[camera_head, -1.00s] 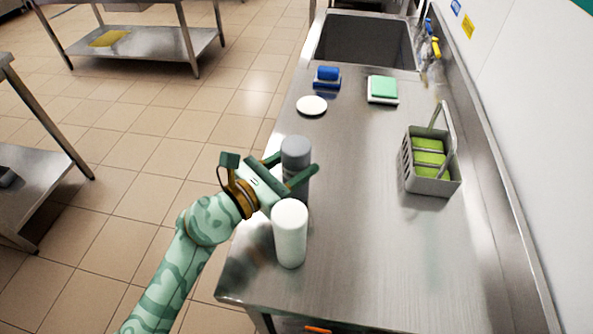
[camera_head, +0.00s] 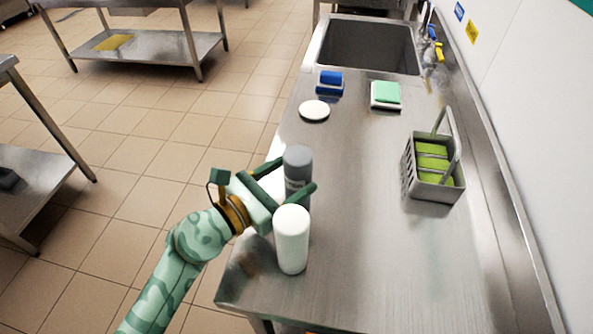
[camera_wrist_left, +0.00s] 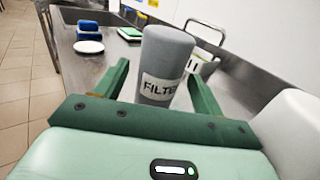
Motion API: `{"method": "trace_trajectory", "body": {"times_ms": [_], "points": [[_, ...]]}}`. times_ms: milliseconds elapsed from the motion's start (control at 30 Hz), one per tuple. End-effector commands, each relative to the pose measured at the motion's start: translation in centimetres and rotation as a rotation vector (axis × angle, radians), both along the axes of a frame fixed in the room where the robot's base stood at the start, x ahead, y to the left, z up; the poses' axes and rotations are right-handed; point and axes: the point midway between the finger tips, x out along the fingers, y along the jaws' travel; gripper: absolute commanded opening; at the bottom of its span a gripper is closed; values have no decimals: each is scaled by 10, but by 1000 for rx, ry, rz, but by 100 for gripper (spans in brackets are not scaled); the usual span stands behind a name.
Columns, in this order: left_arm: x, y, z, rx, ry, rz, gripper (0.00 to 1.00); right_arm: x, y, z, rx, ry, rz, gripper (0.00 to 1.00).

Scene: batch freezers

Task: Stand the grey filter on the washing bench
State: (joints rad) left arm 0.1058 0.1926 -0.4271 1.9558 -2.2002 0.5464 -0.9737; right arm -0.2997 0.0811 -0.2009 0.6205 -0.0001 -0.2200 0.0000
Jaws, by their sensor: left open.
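The grey filter (camera_head: 298,166) is a grey cylinder standing upright on the steel washing bench (camera_head: 365,230), near its left edge. In the left wrist view the filter (camera_wrist_left: 164,68) carries a white label reading "FILTE", the rest cut off by its curve. My left gripper (camera_head: 294,175) is open, with one finger on each side of the filter. In the left wrist view a gap shows between the left finger and the filter; the right finger is close to it. Whether either touches cannot be told. My right gripper is not in view.
A white cylinder (camera_head: 291,240) stands just in front of the filter, close to my gripper. A grey basket with green sponges (camera_head: 434,188) stands to the right. A white disc (camera_head: 314,110), blue item (camera_head: 330,82) and green pad (camera_head: 386,94) lie further back, before the sink (camera_head: 368,45).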

Motion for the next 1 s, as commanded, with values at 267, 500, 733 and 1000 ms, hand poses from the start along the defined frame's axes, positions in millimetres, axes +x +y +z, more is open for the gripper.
{"method": "trace_trajectory", "body": {"times_ms": [267, 500, 733, 1000], "points": [[-44, 50, -2, 4, 2, 0, 69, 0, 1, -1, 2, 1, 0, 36], [-63, 72, -1, 1, 1, 0, 69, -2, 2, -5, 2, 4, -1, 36], [-64, 73, 1, 1, -1, 0, 69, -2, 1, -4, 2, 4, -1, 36], [-64, 73, 0, 1, -1, 0, 69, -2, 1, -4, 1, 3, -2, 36]]}}
